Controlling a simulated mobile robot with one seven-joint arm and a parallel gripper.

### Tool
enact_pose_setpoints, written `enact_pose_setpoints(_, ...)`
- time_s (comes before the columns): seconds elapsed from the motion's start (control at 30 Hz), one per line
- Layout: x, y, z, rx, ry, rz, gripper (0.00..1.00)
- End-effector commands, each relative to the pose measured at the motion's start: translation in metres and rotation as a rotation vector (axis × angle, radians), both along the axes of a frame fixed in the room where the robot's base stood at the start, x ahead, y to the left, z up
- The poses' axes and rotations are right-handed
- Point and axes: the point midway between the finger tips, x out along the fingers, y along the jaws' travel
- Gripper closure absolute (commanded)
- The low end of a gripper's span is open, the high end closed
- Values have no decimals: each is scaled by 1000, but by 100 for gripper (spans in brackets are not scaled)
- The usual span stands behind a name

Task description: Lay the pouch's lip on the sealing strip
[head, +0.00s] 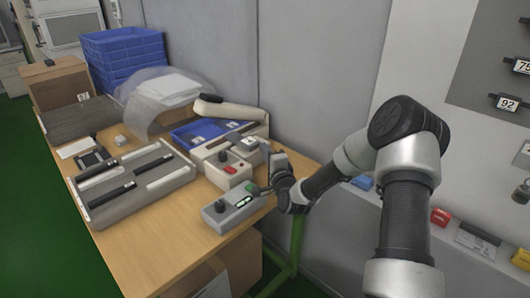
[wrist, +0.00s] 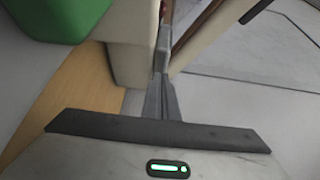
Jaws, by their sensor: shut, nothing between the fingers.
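A beige sealer (head: 232,113) with a long raised arm stands near the bench's back right edge; a blue tray-like piece (head: 192,133) lies in its opening. I cannot make out the sealing strip. A clear, curved plastic sheet (head: 150,90) with white material stands behind; I cannot tell whether it is the pouch. My gripper (head: 272,168) is at the right end of the bench, beside the sealer and its control boxes. In the wrist view its fingers (wrist: 164,95) are together and empty, close to a beige body (wrist: 130,62). The fingertips are partly unclear in the head view.
A grey tray (head: 130,180) with black and white bars lies at the front left. A grey control box (head: 232,208) with a knob and green light stands at the front right edge. Blue crates (head: 122,55) are stacked at the back. A green object (wrist: 60,15) shows in the wrist view.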

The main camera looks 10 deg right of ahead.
Motion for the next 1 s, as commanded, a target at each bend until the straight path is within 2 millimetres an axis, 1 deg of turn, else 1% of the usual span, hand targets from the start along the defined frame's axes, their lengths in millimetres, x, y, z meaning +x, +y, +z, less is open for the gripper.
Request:
enact_pose_setpoints(0.33,1,2,-1,0,0,1,100)
enact_pose_setpoints(0.53,12,18,-1,0,-2,3,100)
enact_pose_setpoints(1.0,14,17,0,0,-1,1,100)
